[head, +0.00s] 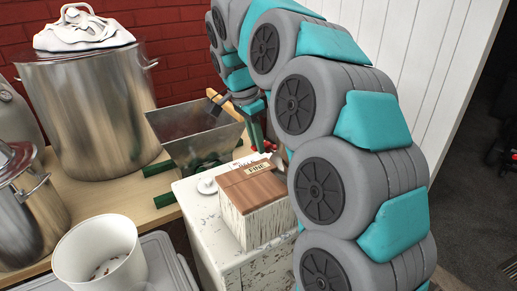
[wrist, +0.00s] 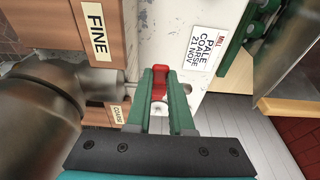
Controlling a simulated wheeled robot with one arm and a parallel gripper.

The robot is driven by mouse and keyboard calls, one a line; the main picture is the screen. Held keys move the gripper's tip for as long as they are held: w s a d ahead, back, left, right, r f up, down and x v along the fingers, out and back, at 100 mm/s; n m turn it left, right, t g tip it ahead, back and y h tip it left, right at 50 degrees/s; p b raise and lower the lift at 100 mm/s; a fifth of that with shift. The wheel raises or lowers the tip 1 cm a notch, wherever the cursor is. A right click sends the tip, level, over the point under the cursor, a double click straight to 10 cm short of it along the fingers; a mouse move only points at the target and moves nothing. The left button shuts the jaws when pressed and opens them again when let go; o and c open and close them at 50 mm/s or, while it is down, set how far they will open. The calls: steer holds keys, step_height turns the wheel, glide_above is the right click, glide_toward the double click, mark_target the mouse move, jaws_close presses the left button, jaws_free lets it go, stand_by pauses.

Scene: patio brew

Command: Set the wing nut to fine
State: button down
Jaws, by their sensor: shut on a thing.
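In the wrist view, my gripper (wrist: 162,90) has its green fingers closed on a small red piece, which looks like the wing nut (wrist: 160,76). The nut is in front of a white, worn panel. A FINE label (wrist: 97,30) is on a wooden block to its upper left, and a COARSE label (wrist: 117,113) is lower left. In the head view, the FINE label (head: 286,168) lies on a wood-topped block (head: 250,188). My arm covers much of the area to the right there, and I cannot make out the fingertips clearly.
A metal hopper (head: 196,135) stands behind the white cabinet (head: 205,213). A large steel pot (head: 90,110) and a white bucket (head: 100,250) are at left.

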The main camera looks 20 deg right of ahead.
steer(key=f+h+b, duration=0.1)
steer(key=h+b, duration=0.1)
steer(key=b, duration=0.1)
steer(key=t+h+b, duration=0.1)
steer(key=h+b, duration=0.1)
steer(key=b, duration=0.1)
steer(key=a+f+h+b, duration=0.1)
steer(key=b, duration=0.2)
steer(key=shift+s+f+t+h, duration=0.15)
steer(key=shift+f+t+h, duration=0.2)
steer(key=shift+t+h, duration=0.05)
steer(key=h+b, duration=0.1)
steer(key=b, duration=0.1)
steer(key=t+h+b, duration=0.1)
steer(key=h+b, duration=0.1)
steer(key=shift+f, duration=0.35)
steer(key=shift+h+b, duration=0.3)
steer(key=shift+b, duration=0.05)
steer(key=shift+r, duration=0.1)
steer(key=c, duration=0.8)
jaws_free()
steer(key=shift+a, duration=0.15)
steer(key=p+v, duration=0.1)
steer(key=v, duration=0.6)
steer(key=shift+s+a, duration=0.2)
steer(key=shift+a, duration=0.05)
steer(key=shift+r, duration=0.2)
